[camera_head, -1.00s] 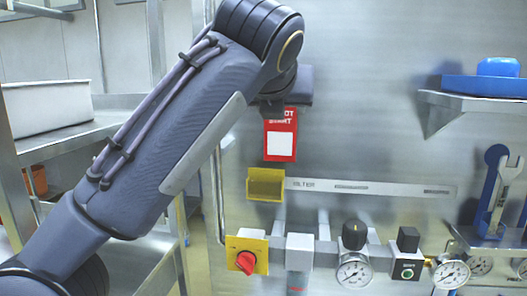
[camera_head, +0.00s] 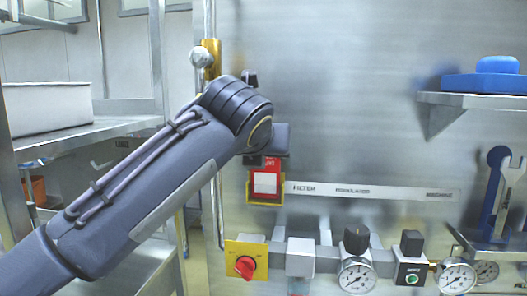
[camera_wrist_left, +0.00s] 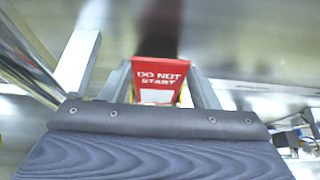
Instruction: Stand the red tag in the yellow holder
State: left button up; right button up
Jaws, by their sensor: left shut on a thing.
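The red tag (camera_head: 265,181) has white lettering and a white panel. It stands upright in front of the metal wall panel, with its lower part inside the yellow holder (camera_head: 251,199). In the left wrist view the tag (camera_wrist_left: 160,75) reads "DO NOT START", and a little yellow shows beside its lower edge. My left gripper (camera_head: 268,160) is shut on the tag's upper part; its fingers show on both sides of the tag in the left wrist view (camera_wrist_left: 160,80). Whether the tag touches the holder's bottom is hidden. My right gripper is in neither view.
A yellow plate with a red knob (camera_head: 245,267), a pipe with gauges (camera_head: 357,274) and a black box with a green button (camera_head: 412,279) sit below the holder. A label strip (camera_head: 370,191) runs right. A shelf (camera_head: 470,101) bears blue items.

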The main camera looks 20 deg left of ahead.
pick_arm(q)
jog(key=shift+f, duration=0.15)
jog(key=o, duration=1.2)
